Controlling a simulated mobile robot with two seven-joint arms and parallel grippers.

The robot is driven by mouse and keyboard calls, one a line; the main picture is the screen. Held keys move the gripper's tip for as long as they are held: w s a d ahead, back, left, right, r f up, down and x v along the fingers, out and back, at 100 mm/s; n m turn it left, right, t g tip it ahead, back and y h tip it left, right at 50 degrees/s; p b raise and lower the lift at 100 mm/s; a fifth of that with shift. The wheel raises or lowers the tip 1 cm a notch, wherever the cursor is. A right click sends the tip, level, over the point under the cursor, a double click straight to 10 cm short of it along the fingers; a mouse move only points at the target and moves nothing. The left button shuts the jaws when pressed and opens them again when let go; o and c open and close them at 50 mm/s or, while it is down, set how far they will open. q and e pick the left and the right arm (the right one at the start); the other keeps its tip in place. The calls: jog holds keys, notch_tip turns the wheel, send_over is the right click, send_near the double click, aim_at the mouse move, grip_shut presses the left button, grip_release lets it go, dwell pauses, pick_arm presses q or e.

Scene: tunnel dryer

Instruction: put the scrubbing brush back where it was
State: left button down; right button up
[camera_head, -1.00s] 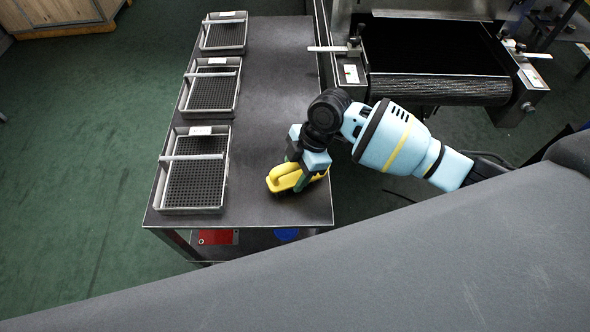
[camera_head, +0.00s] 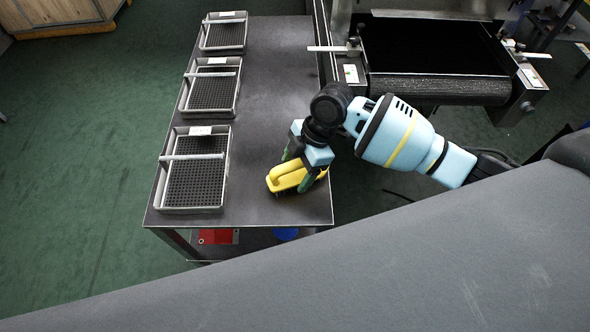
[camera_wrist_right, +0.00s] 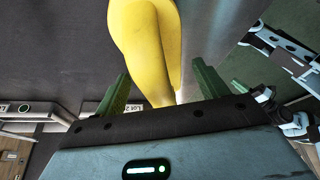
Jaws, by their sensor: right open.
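The yellow scrubbing brush (camera_head: 289,178) rests on the dark table top (camera_head: 262,110) near its front right corner. My right gripper (camera_head: 300,174) is open at the brush, with its fingers apart around the yellow handle. In the right wrist view the brush (camera_wrist_right: 148,45) fills the upper middle, and the green fingertips of the right gripper (camera_wrist_right: 160,88) stand on either side, apart from it. The brush's underside is hidden. My left gripper is not in view.
Three grey mesh trays stand along the table's left side: a near one (camera_head: 163,206), a middle one (camera_head: 184,103) and a far one (camera_head: 204,45). A conveyor (camera_head: 435,88) lies to the right. A red item (camera_head: 216,236) and a blue item (camera_head: 286,233) sit below the table top.

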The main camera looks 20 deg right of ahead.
jog(key=v, duration=0.9)
jog(key=shift+r, duration=0.25)
jog(key=shift+d+r+p, duration=0.3)
jog(key=shift+r, duration=0.25)
jog(key=shift+f, duration=0.1)
